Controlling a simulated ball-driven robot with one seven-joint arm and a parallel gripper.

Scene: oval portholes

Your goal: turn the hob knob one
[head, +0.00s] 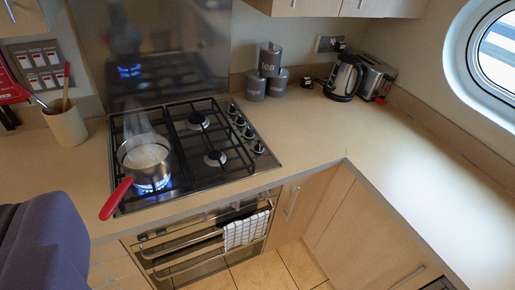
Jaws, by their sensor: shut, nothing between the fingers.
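The hob (262,168) is set in the worktop, with black pan supports over its burners. Several dark round knobs (248,134) run in a line along its right side. I cannot tell which of them is knob one, nor how each is turned. A blue flame (152,185) burns under a steaming pan (146,156) at the front left burner. The pan's red handle (115,199) points toward the front left. The two burners nearest the knobs show no flame. My gripper is not in view.
Below the hob is an oven with a checked towel (245,230) on its rail. Grey canisters (268,60), a kettle (345,76) and a toaster (374,77) stand behind. A utensil pot (66,124) stands left. A purple shape (45,245) fills the lower left. The right worktop (430,170) is clear.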

